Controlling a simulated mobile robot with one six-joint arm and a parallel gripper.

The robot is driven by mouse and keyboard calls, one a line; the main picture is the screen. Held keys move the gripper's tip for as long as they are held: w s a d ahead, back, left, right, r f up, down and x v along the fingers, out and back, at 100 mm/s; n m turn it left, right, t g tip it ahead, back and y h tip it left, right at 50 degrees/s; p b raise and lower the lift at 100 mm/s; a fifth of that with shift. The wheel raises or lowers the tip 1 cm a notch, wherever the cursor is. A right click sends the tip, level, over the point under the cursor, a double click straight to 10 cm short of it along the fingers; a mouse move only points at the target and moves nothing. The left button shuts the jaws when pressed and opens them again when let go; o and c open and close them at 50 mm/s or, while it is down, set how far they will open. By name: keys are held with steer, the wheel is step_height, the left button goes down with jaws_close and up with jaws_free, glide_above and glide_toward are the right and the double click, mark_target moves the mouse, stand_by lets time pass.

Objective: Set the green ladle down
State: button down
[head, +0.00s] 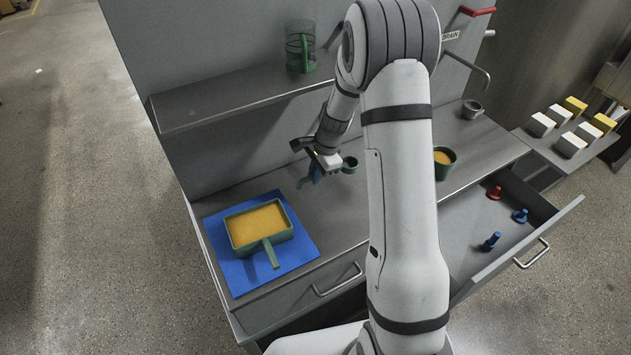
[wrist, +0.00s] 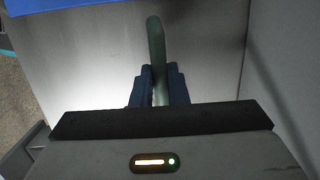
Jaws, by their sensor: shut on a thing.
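The green ladle shows in the head view with its small round bowl (head: 349,164) to the right of my gripper (head: 316,176) and its handle end to the left. My gripper's blue fingers are shut on the ladle's handle, over the grey steel counter (head: 330,207). In the wrist view the green handle (wrist: 156,45) runs up from between the blue fingers (wrist: 158,85); the bowl is out of sight there. I cannot tell whether the ladle touches the counter.
A green tray (head: 268,252) of yellow material sits on a blue mat (head: 306,256) at left. A green pot (head: 448,172) with yellow contents stands right of my arm. A shelf (head: 215,100) holds a clear container (head: 301,45). The right drawer (head: 470,245) is open with pegs inside.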

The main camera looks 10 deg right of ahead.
steer(key=x, duration=0.3)
steer(key=shift+s+d+f+p, duration=0.15)
steer(key=shift+d+f+p, duration=0.2)
steer(key=shift+f, duration=0.1)
steer(key=shift+w+f, duration=0.25)
steer(key=shift+f, duration=0.3)
steer(key=shift+f, duration=0.2)
steer(key=c, duration=1.4)
jaws_free()
steer(key=shift+c, duration=0.2)
